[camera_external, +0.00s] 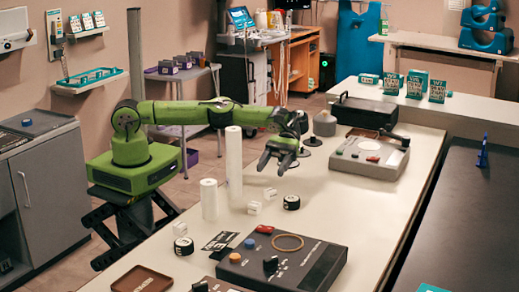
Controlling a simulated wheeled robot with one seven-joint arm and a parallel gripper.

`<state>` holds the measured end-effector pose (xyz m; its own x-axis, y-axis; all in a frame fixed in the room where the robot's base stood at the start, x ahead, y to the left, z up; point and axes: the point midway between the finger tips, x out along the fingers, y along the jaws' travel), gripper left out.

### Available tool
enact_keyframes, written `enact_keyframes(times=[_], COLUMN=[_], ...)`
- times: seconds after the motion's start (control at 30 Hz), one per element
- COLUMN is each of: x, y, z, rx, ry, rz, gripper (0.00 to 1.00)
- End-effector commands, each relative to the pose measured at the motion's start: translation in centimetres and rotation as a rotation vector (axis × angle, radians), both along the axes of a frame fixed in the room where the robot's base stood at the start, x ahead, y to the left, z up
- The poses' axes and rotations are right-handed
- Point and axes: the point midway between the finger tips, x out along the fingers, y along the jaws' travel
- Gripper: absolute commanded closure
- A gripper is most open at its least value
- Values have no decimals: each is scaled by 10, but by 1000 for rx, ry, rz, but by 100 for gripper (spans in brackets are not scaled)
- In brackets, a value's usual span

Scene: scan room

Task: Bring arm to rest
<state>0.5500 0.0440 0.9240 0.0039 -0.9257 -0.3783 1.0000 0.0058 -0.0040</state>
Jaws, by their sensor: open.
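My green arm (195,113) reaches out to the right from its base, roughly level, over the long white counter (345,215). My gripper (272,170) hangs at its end with the fingers apart and nothing visible between them. It is to the right of the tall white roll (234,162) and above the counter top. How high it is above the surface is hard to tell from this one view.
A dark console (283,262) is at the front and a grey device (368,155) behind.

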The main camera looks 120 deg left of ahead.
Motion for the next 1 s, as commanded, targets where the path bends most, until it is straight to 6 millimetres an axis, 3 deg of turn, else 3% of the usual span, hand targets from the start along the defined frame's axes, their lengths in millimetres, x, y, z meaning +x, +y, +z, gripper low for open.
enact_keyframes(times=[0.13,0.33,0.5,0.77,0.9,1.0], x=[1,-12,-38,-127,-192,-243], y=[-13,-100,-128,-123,-103,-84], z=[10,65,94,168,203,218], rx=[43,382,627,911,1066,1159], ry=[-48,-463,-764,-923,-1006,-1065], rz=[-45,-425,-719,-989,-1092,-1133], gripper=[39,39,39,39,39,39])
